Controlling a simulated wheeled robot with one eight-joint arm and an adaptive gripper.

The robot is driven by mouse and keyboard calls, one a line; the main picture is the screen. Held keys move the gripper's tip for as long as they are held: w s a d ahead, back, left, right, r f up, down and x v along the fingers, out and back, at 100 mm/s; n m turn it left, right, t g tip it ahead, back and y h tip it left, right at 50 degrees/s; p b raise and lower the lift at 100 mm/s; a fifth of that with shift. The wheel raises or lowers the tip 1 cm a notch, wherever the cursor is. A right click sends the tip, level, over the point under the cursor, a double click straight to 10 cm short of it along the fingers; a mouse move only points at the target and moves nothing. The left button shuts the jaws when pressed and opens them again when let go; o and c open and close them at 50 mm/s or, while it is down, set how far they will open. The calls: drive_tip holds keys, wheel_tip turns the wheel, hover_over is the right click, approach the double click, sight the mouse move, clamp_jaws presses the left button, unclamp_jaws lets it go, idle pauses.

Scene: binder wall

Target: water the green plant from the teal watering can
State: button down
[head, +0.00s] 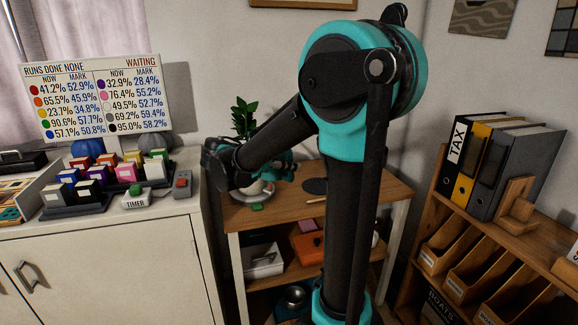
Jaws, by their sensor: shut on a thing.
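The green plant (244,117) stands upright behind my arm at the back of the wooden shelf unit. Its lower part is hidden by my arm. A white pot (262,188) shows partly below the arm, above a pale saucer (249,206). A teal shape (281,168) shows beside and behind my forearm, close to the pot; it looks like the watering can, but I cannot make out its spout or handle. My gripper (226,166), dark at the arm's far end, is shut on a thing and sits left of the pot. The fingertips are not clear.
A white cabinet at the left (118,245) bears colored blocks, a timer (137,198) and a score board (97,96). A dark round mat (315,186) lies on the wooden shelf top (360,190). A binder shelf (440,215) stands at the right.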

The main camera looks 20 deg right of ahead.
sight(288, 175)
drive_tip(key=shift+r, duration=0.1)
drive_tip(key=shift+f, duration=3)
drive_tip(key=shift+r, duration=0.55)
drive_tip(key=shift+r, duration=0.1)
drive_tip(key=shift+s+r+n+g, duration=0.1)
drive_tip(key=shift+r+n+g, duration=0.2)
drive_tip(key=shift+r, duration=0.2)
drive_tip(key=shift+r, duration=0.6)
